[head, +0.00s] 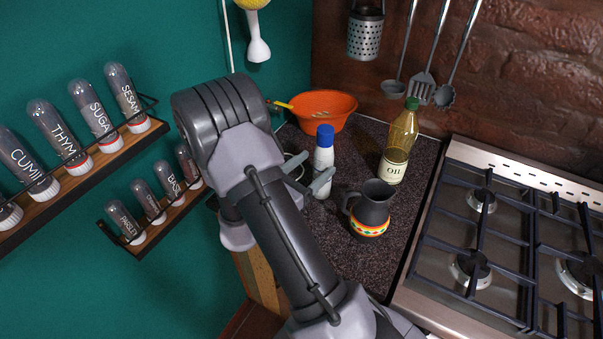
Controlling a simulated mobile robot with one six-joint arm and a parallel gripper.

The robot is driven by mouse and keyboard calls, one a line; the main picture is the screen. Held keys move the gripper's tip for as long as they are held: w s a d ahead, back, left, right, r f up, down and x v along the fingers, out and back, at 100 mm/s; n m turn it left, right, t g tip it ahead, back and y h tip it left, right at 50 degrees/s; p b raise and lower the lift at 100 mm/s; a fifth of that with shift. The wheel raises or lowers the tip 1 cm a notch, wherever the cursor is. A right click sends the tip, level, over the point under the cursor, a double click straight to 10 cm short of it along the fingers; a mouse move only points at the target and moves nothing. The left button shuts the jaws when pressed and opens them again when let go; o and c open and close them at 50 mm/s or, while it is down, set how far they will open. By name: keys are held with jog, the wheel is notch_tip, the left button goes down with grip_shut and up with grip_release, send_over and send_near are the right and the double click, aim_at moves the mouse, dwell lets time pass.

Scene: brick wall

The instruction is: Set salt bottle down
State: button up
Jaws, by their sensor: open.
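The salt bottle (324,156) is white with a blue cap. It stands upright on the dark speckled counter (399,222) in the head view. My gripper (309,177) is open at the bottle's lower left side, with one finger in front of the bottle's lower part. My arm hides part of the gripper, and I cannot tell whether a finger touches the bottle.
An orange bowl (324,105) is behind the bottle. A dark jug (371,208) and an oil bottle (400,145) stand to the right, beside the gas stove (480,225). Spice racks (100,150) hang on the left wall. Utensils (423,88) hang at the back.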

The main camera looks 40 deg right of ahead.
jog(key=a+p, duration=0.1)
jog(key=a, duration=0.7)
jog(key=shift+s+a, duration=0.2)
jog(key=shift+s, duration=0.15)
